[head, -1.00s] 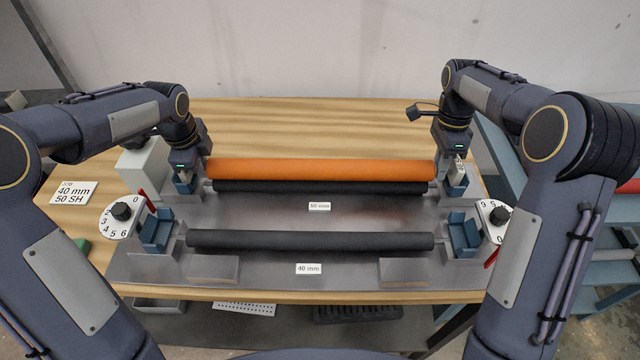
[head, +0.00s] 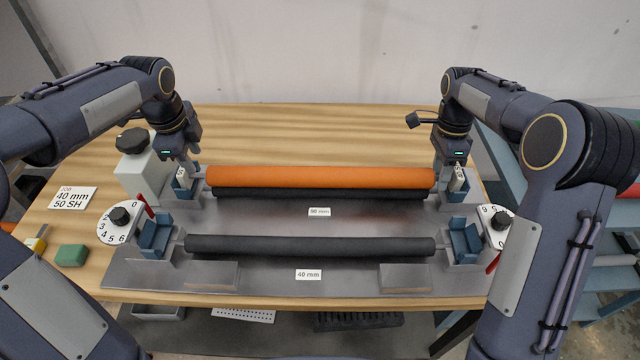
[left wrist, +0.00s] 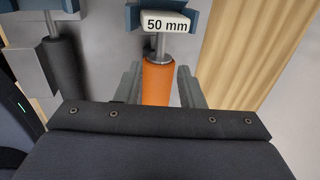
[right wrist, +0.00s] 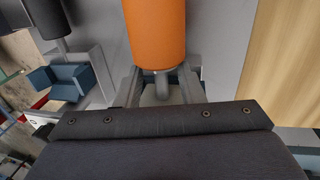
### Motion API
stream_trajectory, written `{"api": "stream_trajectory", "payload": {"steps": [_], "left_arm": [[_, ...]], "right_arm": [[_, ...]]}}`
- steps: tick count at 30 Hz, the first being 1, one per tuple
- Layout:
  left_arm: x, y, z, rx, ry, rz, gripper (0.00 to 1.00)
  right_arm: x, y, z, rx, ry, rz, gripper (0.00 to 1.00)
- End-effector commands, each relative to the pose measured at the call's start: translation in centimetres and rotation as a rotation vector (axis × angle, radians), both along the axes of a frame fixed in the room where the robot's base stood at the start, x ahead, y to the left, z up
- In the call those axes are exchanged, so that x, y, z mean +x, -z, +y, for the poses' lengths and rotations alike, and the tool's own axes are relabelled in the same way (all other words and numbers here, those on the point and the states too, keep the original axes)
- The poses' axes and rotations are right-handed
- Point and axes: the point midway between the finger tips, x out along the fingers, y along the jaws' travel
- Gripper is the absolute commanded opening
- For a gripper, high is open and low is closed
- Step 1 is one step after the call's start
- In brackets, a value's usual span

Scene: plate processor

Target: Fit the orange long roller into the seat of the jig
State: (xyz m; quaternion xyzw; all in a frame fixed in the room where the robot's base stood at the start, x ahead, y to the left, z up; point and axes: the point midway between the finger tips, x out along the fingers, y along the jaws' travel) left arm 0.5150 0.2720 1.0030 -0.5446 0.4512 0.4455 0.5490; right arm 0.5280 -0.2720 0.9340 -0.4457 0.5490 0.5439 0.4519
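The long orange roller (head: 320,178) lies level across the back of the grey metal jig (head: 270,222), just behind and above a black roller (head: 320,193). Blue seat blocks (head: 183,192) stand at its two ends. In the left wrist view the orange roller (left wrist: 158,82) has its steel shaft at a block marked 50 mm (left wrist: 167,24). My left gripper (left wrist: 158,88) is open, with gaps on both sides of the roller. My right gripper (right wrist: 160,88) is open around the thin shaft at the other end, with gaps beside it. I cannot tell how deep the shafts sit.
A second black roller (head: 310,245) lies in front, between blue blocks, by a 40 mm label (head: 308,274). Numbered dials (head: 119,222) flank the jig. A white box (head: 142,175) with a black knob stands at left, near a green block (head: 71,256). A blue shelf stands right.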

Motion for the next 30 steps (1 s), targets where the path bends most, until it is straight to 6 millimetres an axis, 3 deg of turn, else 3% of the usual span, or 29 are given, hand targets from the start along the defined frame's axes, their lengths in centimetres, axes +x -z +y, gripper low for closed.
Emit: {"api": "stream_trajectory", "payload": {"steps": [6, 14, 24, 30], "left_arm": [[-0.7, -3.7, -0.1, 0.0, 0.002, -0.002, 0.35], [-1.0, -4.9, 0.0, 0.0, 0.002, 0.001, 0.35], [-1.0, -4.8, 0.0, 0.0, 0.001, 0.001, 0.35], [-1.0, -4.8, 0.0, 0.0, 0.001, 0.001, 0.35]], "right_arm": [[0.0, 0.0, 0.0, 0.0, 0.0, 0.0, 0.35], [0.3, -1.0, 0.0, 0.0, 0.0, -0.004, 0.35], [1.7, -7.7, 0.0, -0.001, 0.0, -0.005, 0.35], [2.2, -10.7, -0.1, -0.001, 0.0, -0.002, 0.35]]}}
